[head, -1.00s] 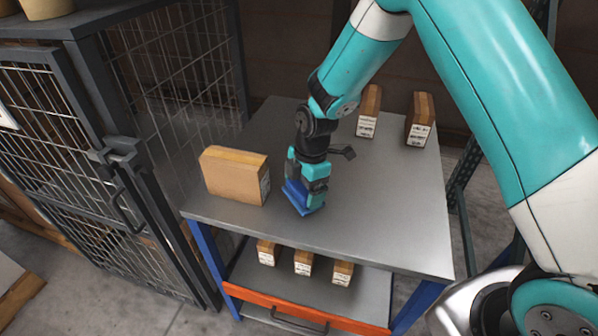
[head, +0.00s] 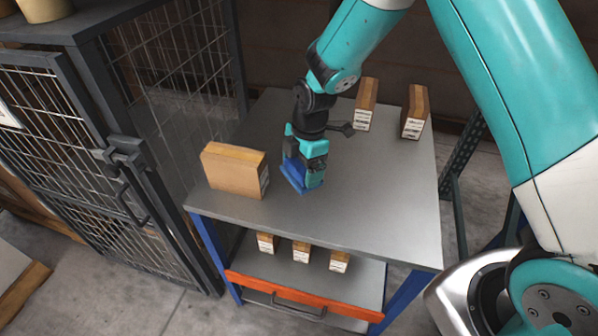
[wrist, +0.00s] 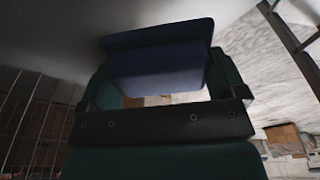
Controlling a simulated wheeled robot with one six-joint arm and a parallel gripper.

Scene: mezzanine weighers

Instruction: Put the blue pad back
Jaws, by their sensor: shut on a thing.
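The blue pad (head: 294,178) is a flat blue piece with a thicker block, held at the lower end of my gripper (head: 306,172). In the head view it is at the grey cart top (head: 370,215), right of a large cardboard box. I cannot tell whether it touches the surface. In the wrist view the blue pad (wrist: 158,65) spans the space between the fingers of my gripper (wrist: 165,85). The fingers are shut on it and hide part of it.
The large cardboard box (head: 232,172) stands close left of my gripper. Two smaller boxes (head: 365,105) (head: 415,112) stand at the back right. Several small boxes (head: 301,252) are on the lower shelf. A wire cage (head: 75,150) flanks the left. The cart top's front right is clear.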

